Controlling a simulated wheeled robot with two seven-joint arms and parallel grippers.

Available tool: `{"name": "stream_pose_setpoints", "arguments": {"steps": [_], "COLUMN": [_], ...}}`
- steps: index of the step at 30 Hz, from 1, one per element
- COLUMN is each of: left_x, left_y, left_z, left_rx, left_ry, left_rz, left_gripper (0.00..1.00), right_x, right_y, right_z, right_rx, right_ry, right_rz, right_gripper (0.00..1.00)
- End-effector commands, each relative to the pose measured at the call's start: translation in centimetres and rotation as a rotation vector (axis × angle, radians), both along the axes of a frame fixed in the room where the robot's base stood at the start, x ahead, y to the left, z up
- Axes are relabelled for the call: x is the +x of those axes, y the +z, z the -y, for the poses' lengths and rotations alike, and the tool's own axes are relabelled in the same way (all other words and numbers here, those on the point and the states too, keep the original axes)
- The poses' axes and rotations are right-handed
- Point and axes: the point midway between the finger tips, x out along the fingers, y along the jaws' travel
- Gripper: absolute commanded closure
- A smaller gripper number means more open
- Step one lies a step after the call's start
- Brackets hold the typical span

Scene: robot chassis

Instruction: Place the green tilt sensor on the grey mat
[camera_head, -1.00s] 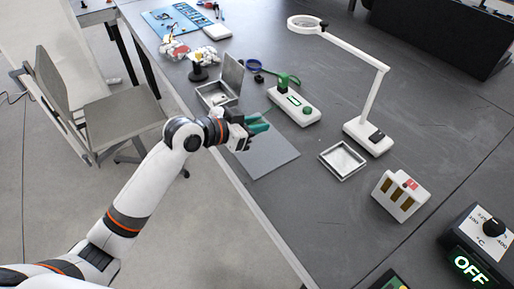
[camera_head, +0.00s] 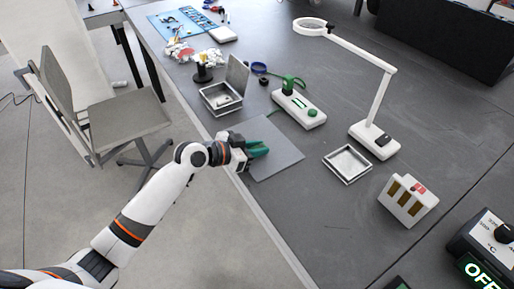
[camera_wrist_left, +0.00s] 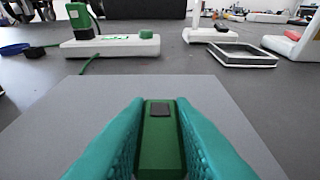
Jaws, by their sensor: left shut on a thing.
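My left gripper (camera_head: 259,148) is low over the grey mat (camera_head: 280,158), near the mat's left side. In the left wrist view its teal fingers (camera_wrist_left: 160,135) are shut on the green tilt sensor (camera_wrist_left: 160,150), a small green block with a dark square on top. The grey mat (camera_wrist_left: 215,95) spreads below and ahead of the fingers there. Whether the sensor touches the mat cannot be told. In the head view the sensor is mostly hidden by the fingers. My right gripper is not in view.
Beyond the mat stand a white device with a green part (camera_head: 300,108), an open metal box (camera_head: 221,98) and a magnifier lamp (camera_head: 374,140). A shallow metal tray (camera_head: 347,164) lies to the right. The mat's right part is bare.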

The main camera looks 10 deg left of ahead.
Motion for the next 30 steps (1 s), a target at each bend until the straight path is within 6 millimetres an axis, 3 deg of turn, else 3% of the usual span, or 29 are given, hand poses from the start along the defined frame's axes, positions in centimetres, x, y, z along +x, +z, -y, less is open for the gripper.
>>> {"name": "stream_pose_setpoints", "arguments": {"steps": [10, 11, 14, 25, 30], "left_x": [0.0, 0.0, 0.0, 0.0, -1.8], "left_y": [-0.4, -0.2, -0.2, 0.3, 1.4], "left_z": [0.0, 0.0, 0.0, 0.0, -1.8], "left_rx": [0.0, -0.001, 0.0, -0.001, 0.003], "left_ry": [0.0, 0.0, 0.0, 0.0, 0.0], "left_rz": [0.001, 0.002, 0.001, 0.002, 0.002], "left_gripper": [1.0, 0.74, 0.58, 0.57, 0.57], "right_x": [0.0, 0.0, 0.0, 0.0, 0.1], "right_y": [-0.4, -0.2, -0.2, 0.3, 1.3], "right_z": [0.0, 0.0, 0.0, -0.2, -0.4], "right_rx": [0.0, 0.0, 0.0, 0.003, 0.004], "right_ry": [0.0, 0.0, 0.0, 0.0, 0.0], "right_rz": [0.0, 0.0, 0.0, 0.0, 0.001], "right_gripper": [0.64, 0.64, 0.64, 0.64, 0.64]}}
